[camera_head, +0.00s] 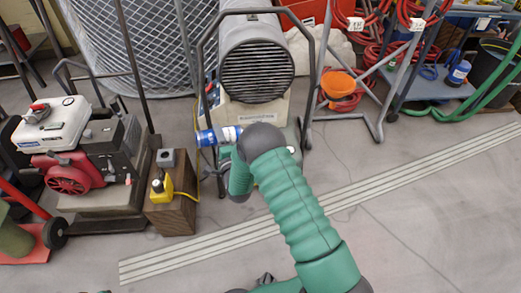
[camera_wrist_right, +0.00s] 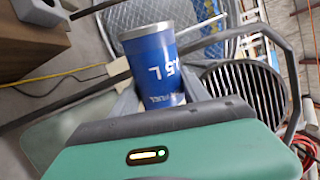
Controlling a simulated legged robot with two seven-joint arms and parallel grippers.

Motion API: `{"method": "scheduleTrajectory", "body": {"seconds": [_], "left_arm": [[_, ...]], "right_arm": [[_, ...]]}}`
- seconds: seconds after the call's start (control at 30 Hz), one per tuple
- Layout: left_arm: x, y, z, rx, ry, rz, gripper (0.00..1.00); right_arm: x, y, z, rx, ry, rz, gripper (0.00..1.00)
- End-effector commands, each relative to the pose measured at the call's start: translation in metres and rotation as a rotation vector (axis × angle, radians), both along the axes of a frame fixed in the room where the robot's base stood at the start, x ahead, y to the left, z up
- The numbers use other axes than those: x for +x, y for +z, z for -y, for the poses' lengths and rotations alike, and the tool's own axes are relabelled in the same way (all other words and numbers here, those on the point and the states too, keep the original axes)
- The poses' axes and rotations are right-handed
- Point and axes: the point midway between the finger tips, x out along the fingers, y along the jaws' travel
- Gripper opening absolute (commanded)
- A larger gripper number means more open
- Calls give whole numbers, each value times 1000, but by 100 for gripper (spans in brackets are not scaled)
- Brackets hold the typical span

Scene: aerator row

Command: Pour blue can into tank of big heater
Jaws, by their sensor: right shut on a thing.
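The blue can (camera_head: 207,138) lies tilted nearly level in the head view, in front of the big heater's lower left. My right gripper (camera_head: 225,142) is shut on it; my own arm partly hides the hand. In the right wrist view, the grey fingers hold the blue can (camera_wrist_right: 152,62) from both sides, and its grey end shows. The big heater (camera_head: 256,70) has a round dark grille over a beige body. Its grille (camera_wrist_right: 245,92) stands behind and right of the can in the wrist view. I cannot make out the tank's opening. My left gripper is not in view.
A dark tube frame (camera_head: 204,55) rises around the heater. A wooden box (camera_head: 172,205) with a yellow item stands left, beside a red-and-white generator (camera_head: 68,150). A metal stand (camera_head: 375,120) with red hoses and an orange funnel stands right.

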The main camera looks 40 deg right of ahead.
Motion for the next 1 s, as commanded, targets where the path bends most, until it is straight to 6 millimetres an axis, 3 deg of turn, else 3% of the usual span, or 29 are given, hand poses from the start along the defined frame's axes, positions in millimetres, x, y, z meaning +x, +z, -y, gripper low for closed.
{"method": "scheduleTrajectory", "body": {"seconds": [1.0], "left_arm": [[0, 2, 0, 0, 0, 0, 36]], "right_arm": [[0, 2, 0, 47, 0, 14, 7]]}}
